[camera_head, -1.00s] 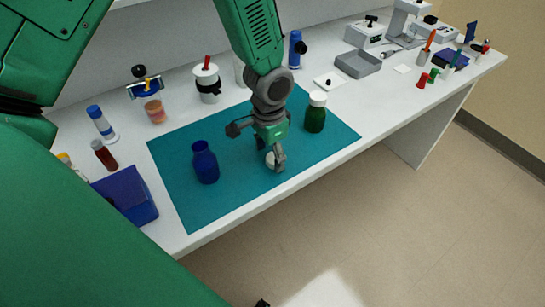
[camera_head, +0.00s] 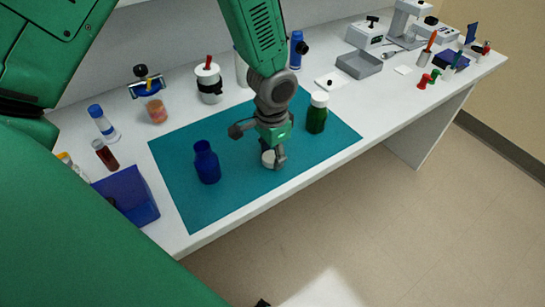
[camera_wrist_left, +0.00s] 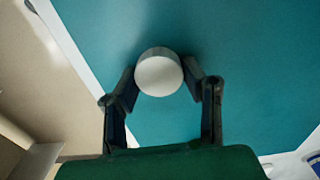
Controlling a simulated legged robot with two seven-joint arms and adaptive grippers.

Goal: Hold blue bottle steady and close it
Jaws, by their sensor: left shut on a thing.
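The blue bottle (camera_head: 207,165) stands upright on the teal mat (camera_head: 190,212), with no cap seen on its neck. My left gripper (camera_head: 271,161) is to the right of the bottle, low over the mat and pointing down. It is shut on a white round cap (camera_head: 268,158). In the left wrist view the cap (camera_wrist_left: 159,74) sits between the two fingertips, over the mat. I cannot tell whether the cap touches the mat. The blue bottle is apart from the gripper and nothing holds it. My right gripper is not seen.
A green bottle with a white cap (camera_head: 317,115) stands on the mat just right of my left gripper. A blue box (camera_head: 130,196) is at the left front. Several bottles and jars line the back, and a grey tray (camera_head: 359,65) is farther right. The mat's front is clear.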

